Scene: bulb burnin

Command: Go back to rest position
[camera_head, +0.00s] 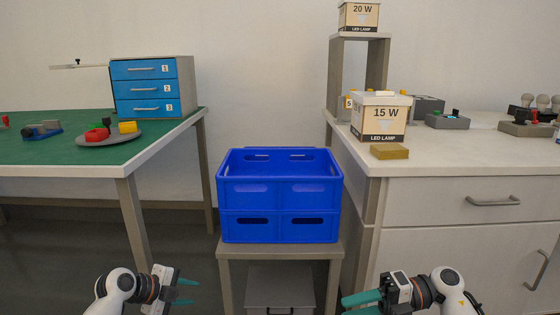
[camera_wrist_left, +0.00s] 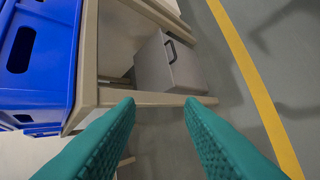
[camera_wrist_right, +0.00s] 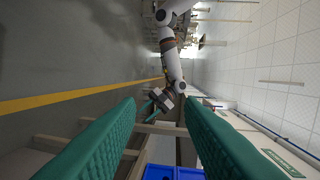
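My left gripper (camera_head: 186,292) is low at the bottom left of the head view, in front of and below the blue crates. Its green fingers (camera_wrist_left: 160,135) stand apart with nothing between them in the left wrist view. My right gripper (camera_head: 362,302) is low at the bottom right of the head view, pointing left. Its fingers (camera_wrist_right: 165,140) are also apart and empty in the right wrist view. Both grippers are clear of the tables and objects.
Stacked blue crates (camera_head: 280,195) stand on a low stand (camera_head: 228,251) between a green-topped table (camera_head: 60,150) and a white counter (camera_head: 470,155). A grey box (camera_head: 280,285) is under the stand. A 15 W lamp box (camera_head: 379,118) is on the counter.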

